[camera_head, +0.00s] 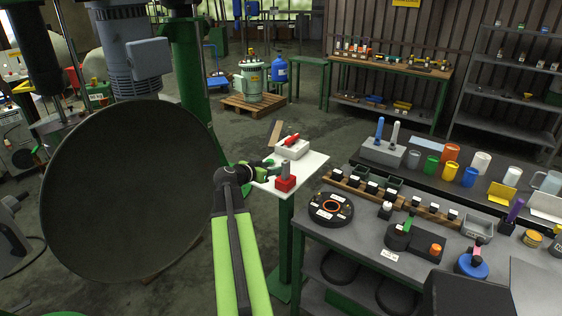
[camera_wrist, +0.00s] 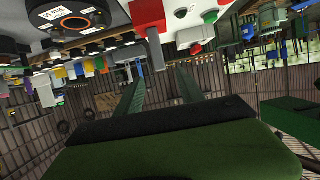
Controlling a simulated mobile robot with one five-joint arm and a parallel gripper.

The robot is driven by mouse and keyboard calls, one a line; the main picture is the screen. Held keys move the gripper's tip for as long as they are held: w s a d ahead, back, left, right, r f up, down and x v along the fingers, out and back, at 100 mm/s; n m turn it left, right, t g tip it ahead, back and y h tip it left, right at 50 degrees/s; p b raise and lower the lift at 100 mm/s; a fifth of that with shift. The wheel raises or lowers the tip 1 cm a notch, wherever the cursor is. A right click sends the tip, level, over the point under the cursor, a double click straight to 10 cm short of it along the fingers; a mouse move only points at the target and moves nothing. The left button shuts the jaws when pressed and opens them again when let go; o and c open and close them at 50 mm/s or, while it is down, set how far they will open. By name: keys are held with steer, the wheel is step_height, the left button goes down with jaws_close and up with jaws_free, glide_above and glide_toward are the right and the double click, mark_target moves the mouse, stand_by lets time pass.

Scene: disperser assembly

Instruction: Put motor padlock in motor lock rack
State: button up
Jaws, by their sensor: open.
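A red block with a grey upright part (camera_head: 286,183), which looks like the motor padlock, stands on the near end of a small white table (camera_head: 308,163). It also shows upside down in the wrist view (camera_wrist: 149,14). My gripper (camera_head: 270,169) is open and empty, its green fingers just left of the red block in the head view. I cannot tell for sure which thing is the motor lock rack.
A white box with a red piece on it (camera_head: 292,149) stands farther back on the white table. A large dark disc fills the left.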

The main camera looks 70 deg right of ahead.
steer(key=p+v, duration=0.1)
steer(key=v, duration=0.6)
steer(key=shift+p, duration=0.3)
steer(key=w+a+f+n+t+y, duration=0.1)
steer(key=w+a+f+n+y, duration=0.2)
steer(key=w+a, duration=0.55)
steer(key=w+a+f+n+t+y, duration=0.2)
steer(key=w+a+f+n, duration=0.25)
steer(key=a, duration=0.75)
steer(key=w+a+f+n+t+y, duration=0.1)
steer(key=w+a+f+n+y, duration=0.2)
steer(key=w+a, duration=0.55)
steer(key=a+f+n+y, duration=0.2)
steer(key=a+n, duration=0.3)
steer(key=a, duration=1.2)
steer(key=a+f+n+y, duration=0.3)
steer(key=a+n, duration=0.2)
steer(key=a, duration=1.3)
steer(key=shift+a+g+y, duration=0.2)
steer(key=shift+g+y, duration=0.1)
steer(key=shift+f, duration=0.1)
steer(key=shift+c, duration=0.2)
